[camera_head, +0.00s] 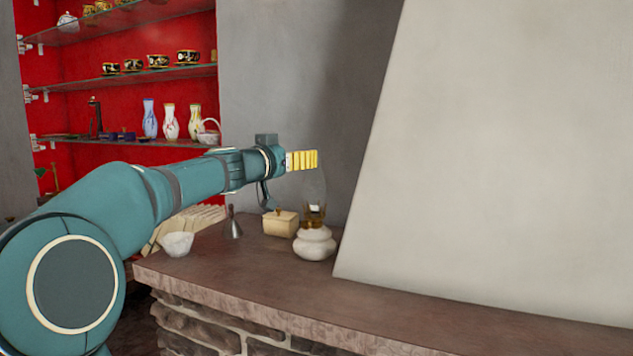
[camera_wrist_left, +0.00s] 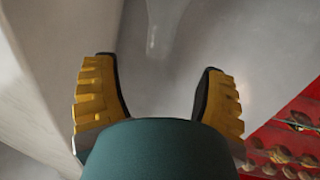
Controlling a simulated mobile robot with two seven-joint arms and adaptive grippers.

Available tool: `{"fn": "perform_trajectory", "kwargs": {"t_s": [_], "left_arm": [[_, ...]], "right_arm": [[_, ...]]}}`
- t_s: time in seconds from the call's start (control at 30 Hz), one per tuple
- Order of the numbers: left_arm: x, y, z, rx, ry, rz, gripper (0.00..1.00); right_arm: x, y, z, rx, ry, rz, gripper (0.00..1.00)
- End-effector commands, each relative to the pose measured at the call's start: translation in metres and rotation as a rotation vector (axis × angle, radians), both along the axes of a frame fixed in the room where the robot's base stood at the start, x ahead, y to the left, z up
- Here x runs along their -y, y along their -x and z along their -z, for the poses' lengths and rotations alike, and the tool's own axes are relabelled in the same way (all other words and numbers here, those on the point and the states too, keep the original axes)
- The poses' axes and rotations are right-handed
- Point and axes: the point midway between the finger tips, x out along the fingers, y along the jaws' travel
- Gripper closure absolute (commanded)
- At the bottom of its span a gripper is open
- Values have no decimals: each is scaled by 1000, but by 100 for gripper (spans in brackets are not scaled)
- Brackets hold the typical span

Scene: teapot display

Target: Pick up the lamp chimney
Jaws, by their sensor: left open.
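The oil lamp stands on the stone ledge, with a white round base (camera_head: 314,244) and a clear glass lamp chimney (camera_head: 313,192) upright on top. The chimney is see-through and its upper edge is hard to make out. My left gripper (camera_head: 302,161) is at the height of the chimney's top and overlaps it in the head view. I cannot tell whether they touch. In the left wrist view the yellow-padded fingers (camera_wrist_left: 158,63) are spread apart with no solid object between them. A faint glassy streak (camera_wrist_left: 153,35) shows beyond them; I cannot tell if it is the chimney.
A small tan box (camera_head: 280,223), a metal funnel-like piece (camera_head: 233,224) and a white bowl (camera_head: 177,244) stand left of the lamp. A sloping pale wall (camera_head: 490,150) rises close on the right. Red shelves (camera_head: 120,90) hold cups and vases. The front ledge is clear.

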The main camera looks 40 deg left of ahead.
Motion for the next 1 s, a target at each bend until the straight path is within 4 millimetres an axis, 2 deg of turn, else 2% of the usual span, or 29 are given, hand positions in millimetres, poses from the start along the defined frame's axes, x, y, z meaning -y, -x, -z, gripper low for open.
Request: {"fn": "perform_trajectory", "kwargs": {"t_s": [0.03, 0.13, 0.4, 0.7, 0.83, 1.0], "left_arm": [[-1, -11, -1, -3, 3, 1, 28], [-3, -27, -2, -2, 1, 2, 28], [-5, -46, -1, -1, 2, 0, 28], [-8, -83, -7, -2, 3, 1, 28], [-10, -92, -6, -1, 1, -1, 28], [-10, -94, -5, -1, 0, -1, 28]], "right_arm": [[0, 0, -6, 1, 0, 1, 53], [0, -2, -12, 4, 0, 4, 53], [1, -5, -18, 11, 2, 8, 53], [2, -13, -44, 28, 6, 23, 53], [2, -15, -48, 32, 7, 26, 53], [3, -15, -47, 33, 7, 26, 53]]}}
